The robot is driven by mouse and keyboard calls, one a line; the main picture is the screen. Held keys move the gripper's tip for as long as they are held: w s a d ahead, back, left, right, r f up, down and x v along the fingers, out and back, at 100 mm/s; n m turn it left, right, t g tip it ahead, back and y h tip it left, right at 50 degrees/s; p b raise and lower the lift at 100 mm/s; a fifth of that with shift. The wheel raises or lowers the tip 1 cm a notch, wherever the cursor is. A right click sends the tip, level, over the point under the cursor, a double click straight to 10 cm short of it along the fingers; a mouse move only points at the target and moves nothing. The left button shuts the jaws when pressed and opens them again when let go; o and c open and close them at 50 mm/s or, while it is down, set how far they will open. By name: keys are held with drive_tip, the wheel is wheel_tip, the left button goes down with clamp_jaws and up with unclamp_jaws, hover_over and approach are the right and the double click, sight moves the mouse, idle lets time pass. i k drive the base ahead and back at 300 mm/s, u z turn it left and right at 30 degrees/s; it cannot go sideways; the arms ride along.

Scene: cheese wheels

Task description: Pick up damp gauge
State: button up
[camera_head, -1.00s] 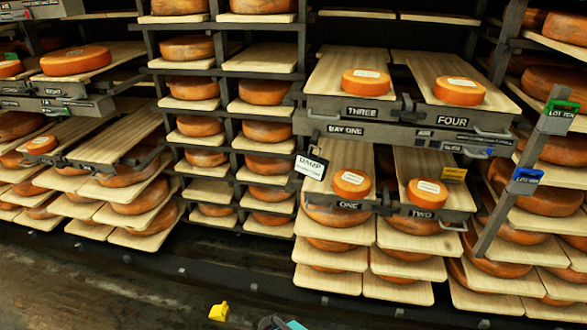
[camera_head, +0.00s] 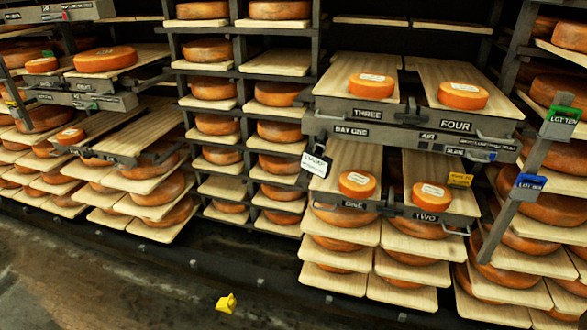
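The damp gauge (camera_head: 315,164) is a small white card-like piece with dark lettering. It hangs at the left front corner of the bay with shelves ONE and TWO, just below the BAY ONE label. Its lettering is blurred and partly unreadable now. My gripper is not in view, so its state cannot be seen.
Small orange cheeses sit on pulled-out boards ONE (camera_head: 357,184), TWO (camera_head: 431,196), THREE (camera_head: 371,86) and FOUR (camera_head: 462,95). A post with green (camera_head: 565,115) and blue (camera_head: 531,181) tags stands at right. A yellow object (camera_head: 226,303) lies on the clear floor.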

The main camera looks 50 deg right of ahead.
sight(317, 163)
drive_tip(key=z, duration=0.75)
drive_tip(key=k, duration=0.15)
drive_tip(key=u, duration=2.35)
drive_tip(key=k, duration=0.15)
drive_tip(key=u, duration=1.1)
drive_tip(key=k, duration=1.55)
drive_tip(key=z, duration=0.7)
